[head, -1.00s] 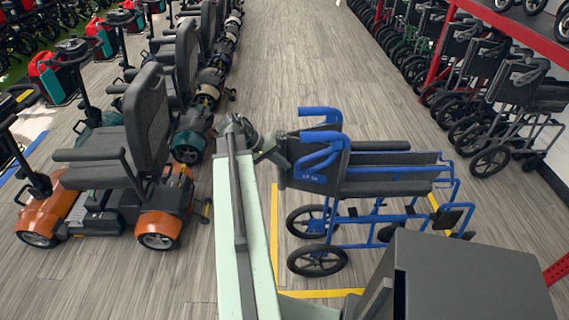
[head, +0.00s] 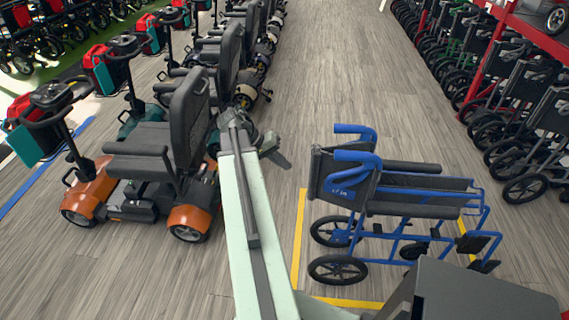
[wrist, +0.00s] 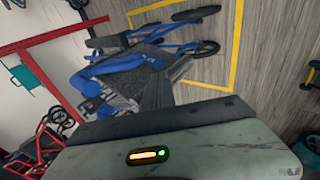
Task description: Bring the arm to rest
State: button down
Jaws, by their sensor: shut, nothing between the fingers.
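My gripper (head: 277,150) is at the end of my pale green arm in the middle of the head view. It is shut and empty, over the floor to the left of a blue wheelchair (head: 395,195), with a gap between them. The wheelchair stands inside a yellow floor outline. It also shows in the wrist view (wrist: 125,72), turned on its side by the camera's angle. In the wrist view my gripper (wrist: 155,88) is a dark shape in front of the wheelchair's lower side.
An orange mobility scooter (head: 130,180) stands close to the left of my arm, heading a row of scooters. Folded wheelchairs (head: 545,125) line the right side under a red rack (head: 540,38). The aisle floor (head: 345,70) ahead is clear. Yellow tape (head: 299,235) marks the floor.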

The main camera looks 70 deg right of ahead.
jog(key=w+a+r+n+t+h+p, duration=0.25)
jog(key=w+a+n, duration=0.35)
jog(key=w+a, duration=1.4)
jog(key=w+a+f+n+t+y+p, duration=0.1)
jog(key=w+a+n+t+y, duration=0.1)
jog(key=a, duration=1.4)
jog(key=w+a+f+n+t+y+p, duration=0.1)
jog(key=w+a+n, duration=0.5)
jog(key=a, duration=1.1)
jog(key=w+f+t+y, duration=0.1)
jog(key=w+t+y, duration=0.1)
jog(key=y, duration=0.1)
jog(key=shift+w+a+p, duration=0.2)
jog(key=shift+w+p, duration=0.1)
jog(key=shift+w, duration=0.05)
jog(key=shift+f, duration=0.1)
